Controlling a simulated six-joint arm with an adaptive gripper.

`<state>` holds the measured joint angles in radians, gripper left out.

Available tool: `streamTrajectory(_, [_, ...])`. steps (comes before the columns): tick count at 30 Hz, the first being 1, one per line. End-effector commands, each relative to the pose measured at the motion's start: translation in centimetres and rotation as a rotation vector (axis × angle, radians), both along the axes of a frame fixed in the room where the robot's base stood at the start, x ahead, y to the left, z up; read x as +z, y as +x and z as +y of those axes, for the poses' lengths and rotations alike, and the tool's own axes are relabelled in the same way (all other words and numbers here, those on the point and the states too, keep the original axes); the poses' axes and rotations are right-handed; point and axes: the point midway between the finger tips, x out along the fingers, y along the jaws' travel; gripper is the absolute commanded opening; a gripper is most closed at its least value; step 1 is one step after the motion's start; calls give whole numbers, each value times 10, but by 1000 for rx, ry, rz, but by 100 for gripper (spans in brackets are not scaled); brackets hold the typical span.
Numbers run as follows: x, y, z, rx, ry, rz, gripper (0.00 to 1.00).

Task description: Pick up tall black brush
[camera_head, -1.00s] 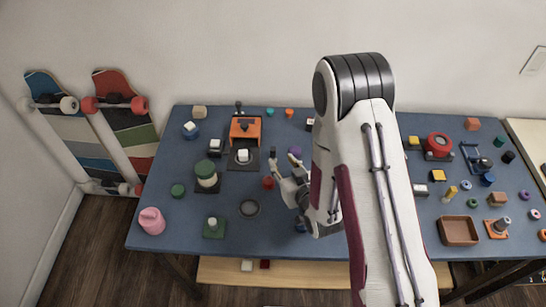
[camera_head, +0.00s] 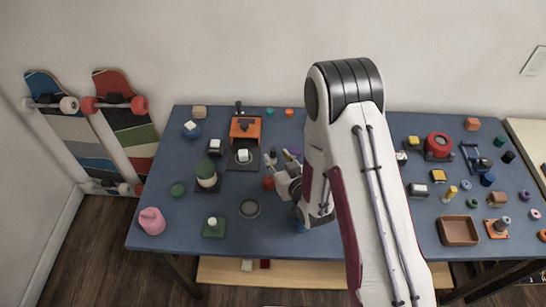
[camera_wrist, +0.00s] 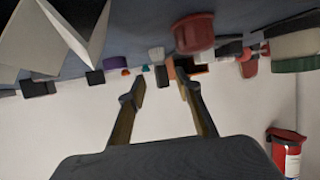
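A narrow dark upright item (camera_head: 239,107) stands at the table's back edge, behind the orange device; it may be the tall black brush, but it is too small to be sure. My gripper (camera_head: 281,160) is over the middle of the table, right of and nearer than that item. In the wrist view, which looks upside down, my gripper (camera_wrist: 160,90) has its two fingers spread with nothing held between them. A small black item (camera_wrist: 162,75) shows beyond the fingertips there; I cannot tell whether it is the brush.
The orange device (camera_head: 245,130) stands left of my gripper. A small red piece (camera_head: 268,183) is close to it, and a red cylinder (camera_wrist: 194,32) shows near in the wrist view. A wooden tray (camera_head: 458,231) is at right. My arm hides part of the table.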

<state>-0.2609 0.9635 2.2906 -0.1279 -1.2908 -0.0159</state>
Motion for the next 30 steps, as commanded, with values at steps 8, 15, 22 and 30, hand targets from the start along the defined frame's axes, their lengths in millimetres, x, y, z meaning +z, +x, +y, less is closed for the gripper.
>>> streamTrajectory(8, [-11, 22, 12, -1, -1, 1, 34])
streamTrajectory(15, [-15, 30, 15, -1, -2, 3, 34])
streamTrajectory(22, [-15, 31, 15, -1, -2, 3, 34])
streamTrajectory(30, [-15, 30, 15, -1, -2, 3, 31])
